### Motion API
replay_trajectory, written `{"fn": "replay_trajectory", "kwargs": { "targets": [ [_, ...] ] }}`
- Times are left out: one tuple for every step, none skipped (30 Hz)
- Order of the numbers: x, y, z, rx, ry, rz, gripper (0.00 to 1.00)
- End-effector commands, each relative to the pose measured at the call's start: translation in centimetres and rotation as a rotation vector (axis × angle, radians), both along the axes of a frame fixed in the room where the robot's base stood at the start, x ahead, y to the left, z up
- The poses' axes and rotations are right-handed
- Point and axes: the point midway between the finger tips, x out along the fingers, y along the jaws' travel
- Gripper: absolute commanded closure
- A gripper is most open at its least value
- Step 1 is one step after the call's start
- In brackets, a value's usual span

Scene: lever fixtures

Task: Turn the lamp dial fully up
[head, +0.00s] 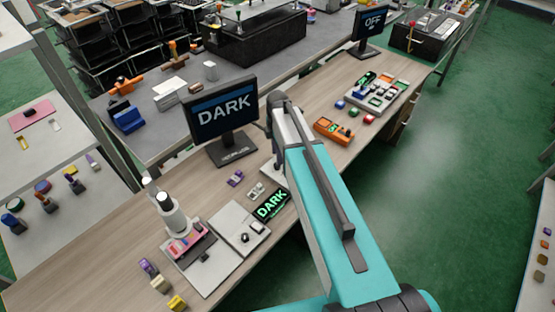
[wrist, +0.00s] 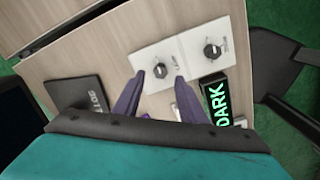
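Two black dials with pointer marks stand on pale plates in the wrist view. One dial (wrist: 160,71) is between and just beyond my fingertips; the other dial (wrist: 212,50) is to its right. I cannot tell which is the lamp dial. A small black display (wrist: 218,103) reads DARK in green; it also shows in the head view (head: 271,205). My gripper (wrist: 159,79) has two dark purple fingers spread apart, with nothing held. Contact with the dial is not clear. In the head view my arm hides the gripper.
A monitor (head: 224,105) reading DARK stands on the wooden table; its black base (wrist: 75,97) is left of my fingers in the wrist view. A white cylinder device (head: 172,212) stands at the front left. An orange box (head: 333,130) lies right of my arm.

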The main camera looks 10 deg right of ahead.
Motion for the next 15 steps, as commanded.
{"fn": "replay_trajectory", "kwargs": {
  "targets": [
    [0.0,0.0,-0.4,0.0,0.002,0.0,0.62],
    [0.0,0.0,-0.7,0.0,0.003,0.0,0.62],
    [0.0,0.0,-1.0,0.0,0.003,0.0,0.62],
    [0.0,0.0,-1.3,0.0,0.002,0.0,0.62],
    [0.0,0.0,-1.6,0.0,0.002,0.001,0.62],
    [0.0,0.0,-2.0,0.0,0.002,0.001,0.62],
    [0.0,0.0,-2.3,0.0,0.003,0.001,0.62],
    [0.0,0.1,-2.5,0.0,0.003,0.001,0.62],
    [0.0,0.1,-2.8,0.0,0.002,0.001,0.62],
    [0.0,0.1,-3.1,0.0,0.002,0.001,0.62],
    [0.0,0.1,-3.3,0.0,0.001,0.001,0.62],
    [0.0,0.1,-3.6,0.0,0.002,0.001,0.62],
    [0.0,0.1,-3.8,0.0,0.002,0.001,0.62],
    [0.0,0.1,-4.0,0.0,0.002,0.001,0.62],
    [0.0,0.1,-4.2,0.0,0.001,0.001,0.62]
  ]
}}
